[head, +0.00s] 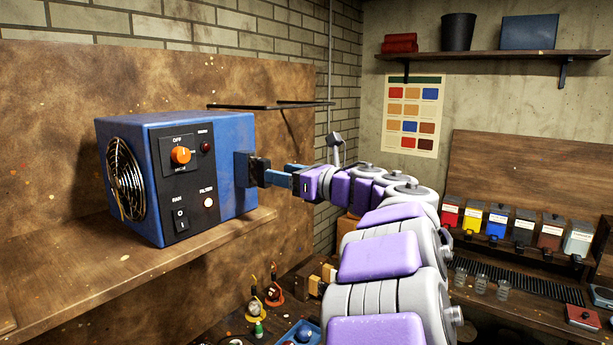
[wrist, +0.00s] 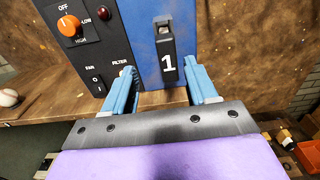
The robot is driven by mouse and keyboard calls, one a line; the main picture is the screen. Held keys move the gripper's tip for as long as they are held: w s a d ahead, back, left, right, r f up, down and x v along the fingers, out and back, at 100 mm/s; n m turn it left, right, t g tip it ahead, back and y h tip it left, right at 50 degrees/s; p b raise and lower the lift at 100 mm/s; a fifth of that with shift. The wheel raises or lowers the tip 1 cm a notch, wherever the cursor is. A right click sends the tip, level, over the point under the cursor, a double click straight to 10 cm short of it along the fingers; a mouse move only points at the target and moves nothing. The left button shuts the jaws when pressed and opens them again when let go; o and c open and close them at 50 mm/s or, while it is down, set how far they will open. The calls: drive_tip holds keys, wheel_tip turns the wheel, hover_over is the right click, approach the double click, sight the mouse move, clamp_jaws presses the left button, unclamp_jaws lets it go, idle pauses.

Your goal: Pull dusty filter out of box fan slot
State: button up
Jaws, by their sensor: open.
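The box fan (head: 222,130) is a blue case with a round grille on its left end and a black control panel. It sits on a wooden shelf. In the wrist view, a black handle marked "1" (wrist: 167,48) stands on the fan's blue side (wrist: 142,40); the handle shows dark in the head view (head: 259,168). The filter's body is not visible. My gripper (wrist: 160,72) is open, with its blue fingers either side of the handle's lower end. I cannot tell whether they touch it. In the head view my gripper (head: 280,178) is at the fan's right side.
The wooden shelf (head: 130,275) runs under the fan. A white ball (wrist: 8,97) rests on wood at left. A thin dark rack (head: 270,105) juts from the wall above. Small bottles (head: 272,290) stand below; paint containers (head: 497,222) line the right bench.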

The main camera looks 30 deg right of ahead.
sight(258, 168)
drive_tip(key=w, duration=0.5)
drive_tip(key=w+p, duration=0.1)
drive_tip(key=w, duration=0.1)
drive_tip(key=shift+w+a+f, duration=0.1)
drive_tip(key=shift+w+a, duration=0.6)
drive_tip(key=shift+a, duration=0.7)
drive_tip(key=shift+d, duration=0.65)
drive_tip(key=c, duration=0.7)
drive_tip(key=shift+a, duration=0.3)
drive_tip(key=c, duration=0.4)
